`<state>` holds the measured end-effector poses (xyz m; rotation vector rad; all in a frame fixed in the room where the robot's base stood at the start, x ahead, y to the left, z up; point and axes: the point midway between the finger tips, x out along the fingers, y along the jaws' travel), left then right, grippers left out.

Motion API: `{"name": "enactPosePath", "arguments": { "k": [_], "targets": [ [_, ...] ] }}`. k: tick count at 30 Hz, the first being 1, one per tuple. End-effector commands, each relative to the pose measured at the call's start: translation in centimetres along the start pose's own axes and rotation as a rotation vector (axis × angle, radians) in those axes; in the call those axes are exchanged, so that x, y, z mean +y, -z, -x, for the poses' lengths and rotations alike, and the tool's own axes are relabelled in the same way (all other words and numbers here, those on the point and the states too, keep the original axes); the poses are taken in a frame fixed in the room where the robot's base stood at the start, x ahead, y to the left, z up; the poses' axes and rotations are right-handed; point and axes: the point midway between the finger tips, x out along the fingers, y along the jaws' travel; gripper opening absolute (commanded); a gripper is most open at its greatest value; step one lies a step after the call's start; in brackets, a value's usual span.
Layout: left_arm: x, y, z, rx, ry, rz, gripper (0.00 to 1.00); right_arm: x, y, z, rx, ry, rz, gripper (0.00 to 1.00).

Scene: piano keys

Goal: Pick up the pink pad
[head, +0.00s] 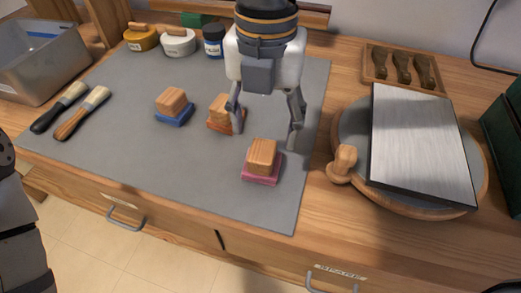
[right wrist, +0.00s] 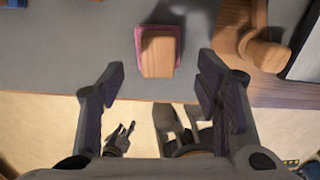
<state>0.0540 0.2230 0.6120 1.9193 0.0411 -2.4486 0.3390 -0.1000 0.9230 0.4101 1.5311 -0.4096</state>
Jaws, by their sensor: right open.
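The pink pad (head: 262,178) lies on the grey mat (head: 190,190) near its front right, with a wooden block handle (head: 262,153) on top. In the right wrist view the pink pad (right wrist: 139,52) shows under its wooden handle (right wrist: 158,55), beyond and between the fingers. My right gripper (head: 265,125) is open and empty above the mat, a little behind the pad in the head view. Its fingers also show spread in the right wrist view (right wrist: 160,85). My left arm shows at the left edge of the head view, but its gripper is not seen.
An orange pad (head: 217,124) is beside the right gripper's left finger, and a blue pad (head: 174,112) is farther left. Two brushes (head: 70,110) and a metal bin (head: 40,65) are at left. A round board with a metal plate (head: 420,140) is at right.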

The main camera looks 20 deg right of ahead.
Motion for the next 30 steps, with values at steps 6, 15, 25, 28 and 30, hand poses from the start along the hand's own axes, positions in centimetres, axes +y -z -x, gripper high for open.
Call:
{"name": "enactPosePath", "arguments": {
  "k": [6,15,25,28,30],
  "targets": [
    [0.0,-0.7,-1.3,-0.035,0.001,0.000,0.40,0.0,0.4,-3.6,0.007,0.007,0.003,0.58],
    [-0.1,-1.3,-2.3,-0.062,0.003,-0.001,0.40,0.2,0.6,-6.8,0.000,0.001,0.001,0.58],
    [-0.1,-1.2,-2.2,-0.060,0.003,-0.002,0.40,0.2,0.6,-6.7,-0.002,0.000,0.001,0.15],
    [-0.1,-1.2,-2.2,-0.060,0.003,-0.002,0.40,0.2,0.6,-6.7,-0.002,0.000,0.001,0.07],
    [-0.1,-1.2,-2.2,-0.060,0.003,-0.002,0.40,0.2,0.6,-6.7,-0.002,0.000,0.001,0.07]
  ]
}}
